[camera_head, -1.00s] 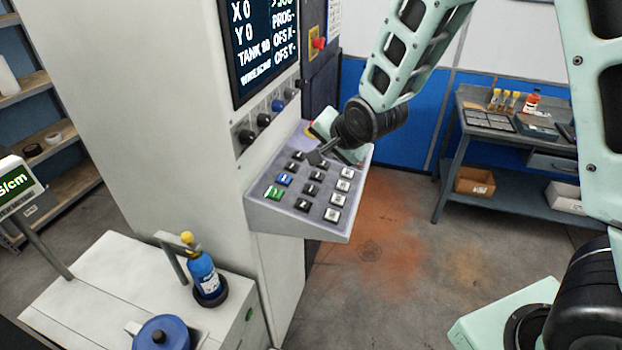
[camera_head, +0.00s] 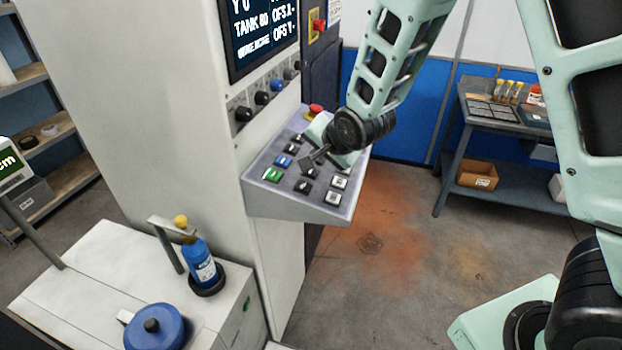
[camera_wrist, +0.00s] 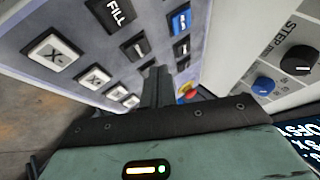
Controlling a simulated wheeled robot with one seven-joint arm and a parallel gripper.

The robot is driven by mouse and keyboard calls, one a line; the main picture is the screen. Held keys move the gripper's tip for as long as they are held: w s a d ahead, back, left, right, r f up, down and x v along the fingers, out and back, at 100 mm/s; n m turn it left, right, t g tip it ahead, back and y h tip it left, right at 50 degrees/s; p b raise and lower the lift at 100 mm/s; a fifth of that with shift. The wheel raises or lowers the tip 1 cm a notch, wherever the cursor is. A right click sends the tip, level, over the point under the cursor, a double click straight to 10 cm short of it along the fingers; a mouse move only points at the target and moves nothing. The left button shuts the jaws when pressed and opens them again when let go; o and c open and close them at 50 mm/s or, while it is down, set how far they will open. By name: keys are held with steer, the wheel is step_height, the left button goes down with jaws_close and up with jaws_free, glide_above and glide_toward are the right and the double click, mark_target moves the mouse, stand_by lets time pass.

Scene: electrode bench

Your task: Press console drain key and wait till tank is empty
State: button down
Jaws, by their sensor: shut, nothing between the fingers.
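The console (camera_head: 330,215) is a sloped grey key panel on the white machine, with rows of black, white, green and blue keys. My gripper (camera_head: 307,164) is shut and empty, its narrow tip over the middle of the keys, hiding some of them. In the wrist view the shut fingers (camera_wrist: 157,88) point at the panel; I cannot tell whether they touch a key. A black key marked FILL (camera_wrist: 115,12) is at the top there. No drain label is legible. The machine's screen (camera_head: 258,38) shows a TANK line that appears to read 80, blurred.
A red stop button (camera_head: 315,109) sits at the panel's back edge, with several knobs (camera_head: 262,98) on the wall left of it. A white cabinet at lower left bears a blue bottle (camera_head: 200,268) and a blue round lid (camera_head: 154,328). A bench (camera_head: 452,150) stands at right.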

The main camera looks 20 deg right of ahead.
mark_target(314, 174)
steer(key=shift+w+a+f+b, duration=0.15)
steer(key=shift+f+b, duration=0.25)
steer(key=shift+f, duration=0.5)
steer(key=shift+f, duration=0.1)
stand_by(1.2)
steer(key=shift+f+b, duration=0.3)
steer(key=shift+b, duration=0.15)
steer(key=shift+a+f+b, duration=0.1)
steer(key=shift+f+b, duration=0.3)
stand_by(0.5)
steer(key=shift+r, duration=0.1)
steer(key=shift+r+p, duration=0.45)
steer(key=shift+r, duration=0.25)
steer(key=r+p, duration=0.2)
steer(key=r, duration=0.1)
steer(key=d+r+p, duration=0.1)
steer(key=r, duration=0.1)
steer(key=shift+s, duration=0.35)
